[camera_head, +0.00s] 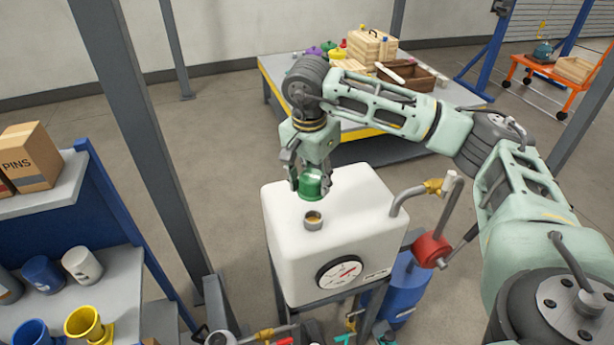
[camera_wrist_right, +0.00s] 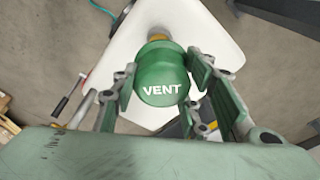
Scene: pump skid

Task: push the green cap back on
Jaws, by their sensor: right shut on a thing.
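The green cap (camera_head: 312,185) is held in my right gripper (camera_head: 311,181), which points down over the white tank (camera_head: 345,225). In the right wrist view the cap (camera_wrist_right: 162,75) bears the word VENT and sits between the finger pads. The open neck (camera_head: 313,220) with a brass-coloured inside stands on the tank top. In the head view the cap shows above and just behind the neck, apart from it. In the right wrist view a bit of the brass neck (camera_wrist_right: 157,37) shows past the cap. My left gripper is not in view.
A gauge (camera_head: 340,273) is on the tank's front. A pipe with a red valve (camera_head: 431,250) runs at the tank's right. A shelf with cups (camera_head: 82,264) stands at left. A workbench (camera_head: 275,75) with boxes is behind. The air around the cap is free.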

